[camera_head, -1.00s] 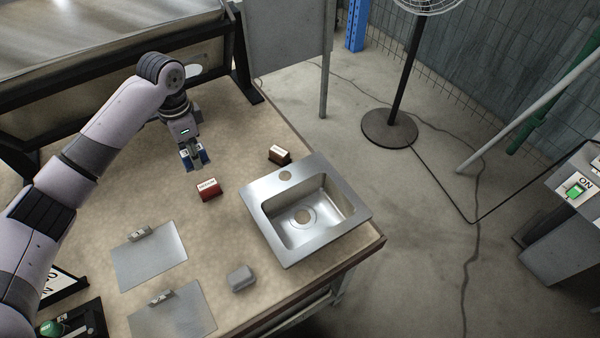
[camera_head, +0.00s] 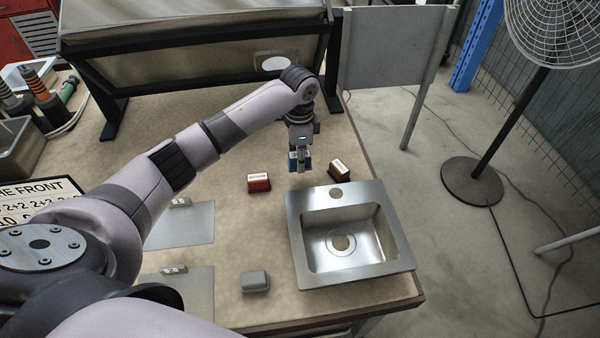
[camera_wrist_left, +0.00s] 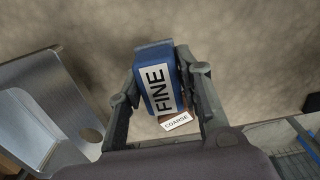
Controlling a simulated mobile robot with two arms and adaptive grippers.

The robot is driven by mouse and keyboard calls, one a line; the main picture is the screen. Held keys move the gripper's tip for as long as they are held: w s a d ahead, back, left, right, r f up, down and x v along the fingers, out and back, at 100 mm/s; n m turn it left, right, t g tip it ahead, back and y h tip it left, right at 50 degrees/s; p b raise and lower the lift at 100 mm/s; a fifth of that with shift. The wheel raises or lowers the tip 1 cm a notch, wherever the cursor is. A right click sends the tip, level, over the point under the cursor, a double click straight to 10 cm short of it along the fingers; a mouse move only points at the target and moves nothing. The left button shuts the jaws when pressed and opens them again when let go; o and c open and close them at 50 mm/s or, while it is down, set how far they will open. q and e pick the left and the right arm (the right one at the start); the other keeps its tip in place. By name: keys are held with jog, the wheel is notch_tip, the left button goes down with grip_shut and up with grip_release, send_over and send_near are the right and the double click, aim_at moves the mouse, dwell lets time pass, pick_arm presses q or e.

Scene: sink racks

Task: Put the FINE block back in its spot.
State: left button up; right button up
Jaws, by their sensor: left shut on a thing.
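My left gripper (camera_head: 300,164) is shut on the blue FINE block (camera_head: 293,165), held above the table between the red block and a dark brown block. The left wrist view shows the FINE block (camera_wrist_left: 160,85), its white label facing the camera, between the two fingers (camera_wrist_left: 163,95). The red block (camera_head: 258,184), apparently labelled MEDIUM, sits on the table left of the gripper. The dark brown block (camera_head: 339,171) sits to its right. A white COARSE label (camera_wrist_left: 177,122) shows below the FINE block in the wrist view. My right gripper is not in view.
A steel sink (camera_head: 299,265) lies at the table's right front. A grey block (camera_head: 255,282) sits left of it. Two flat grey plates (camera_head: 188,228) lie under my arm. A sign (camera_head: 42,195) stands at left. A fan (camera_head: 472,182) stands on the floor at right.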

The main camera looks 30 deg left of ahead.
aim_at(299, 182)
pick_arm(q)
jog(key=shift+f, duration=3.3)
jog(key=shift+f, duration=0.15)
jog(key=o, duration=1.2)
notch_tip(299, 182, up, 12)
jog(key=shift+r, duration=0.2)
jog(key=shift+f, duration=0.15)
